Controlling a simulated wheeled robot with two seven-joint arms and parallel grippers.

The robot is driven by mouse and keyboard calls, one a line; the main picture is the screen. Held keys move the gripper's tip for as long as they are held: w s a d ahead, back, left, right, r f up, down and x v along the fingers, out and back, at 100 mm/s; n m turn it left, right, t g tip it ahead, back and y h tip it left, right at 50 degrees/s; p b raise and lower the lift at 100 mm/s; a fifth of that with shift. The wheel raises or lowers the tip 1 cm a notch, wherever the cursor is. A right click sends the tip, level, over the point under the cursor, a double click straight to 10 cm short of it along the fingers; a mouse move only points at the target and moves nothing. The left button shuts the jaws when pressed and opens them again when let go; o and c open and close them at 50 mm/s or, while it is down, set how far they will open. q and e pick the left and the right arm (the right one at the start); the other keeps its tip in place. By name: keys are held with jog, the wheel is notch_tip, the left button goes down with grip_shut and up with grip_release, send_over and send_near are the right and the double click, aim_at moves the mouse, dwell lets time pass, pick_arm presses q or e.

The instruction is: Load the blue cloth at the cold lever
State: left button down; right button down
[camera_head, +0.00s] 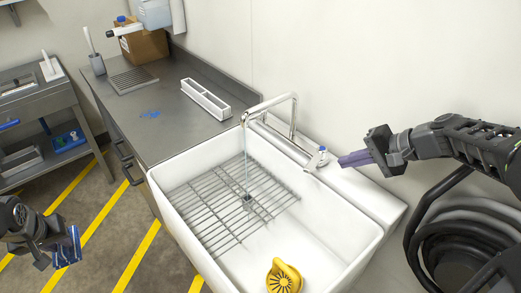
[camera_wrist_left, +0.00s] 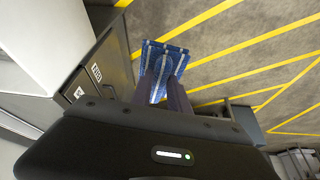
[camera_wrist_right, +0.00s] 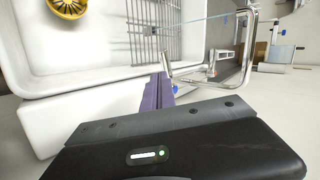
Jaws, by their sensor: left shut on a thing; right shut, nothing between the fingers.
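The blue cloth (camera_head: 72,246) is folded and striped with paler lines. My left gripper (camera_head: 62,250) is shut on it, over the floor left of the sink; the cloth (camera_wrist_left: 165,58) also shows between the fingers in the left wrist view. The cold lever (camera_head: 317,160), with a blue cap, stands on the sink's back ledge, right of the tap. My right gripper (camera_head: 345,160) is shut and empty, its purple fingertips just right of the lever. In the right wrist view the fingers partly hide the lever, so contact cannot be told.
A thin stream runs from the tap (camera_head: 270,103) into the white sink (camera_head: 320,240). A wire rack (camera_head: 215,205) and a yellow strainer (camera_head: 284,277) are in the basin. A white divided tray (camera_head: 206,98) is on the steel counter (camera_head: 170,120). A black hose (camera_head: 425,225) hangs right.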

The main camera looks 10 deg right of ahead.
aim_at(315, 161)
pick_arm(q)
jog(key=shift+r+p, duration=0.4)
jog(key=shift+r, duration=0.05)
pick_arm(e)
jog(key=x, duration=0.8)
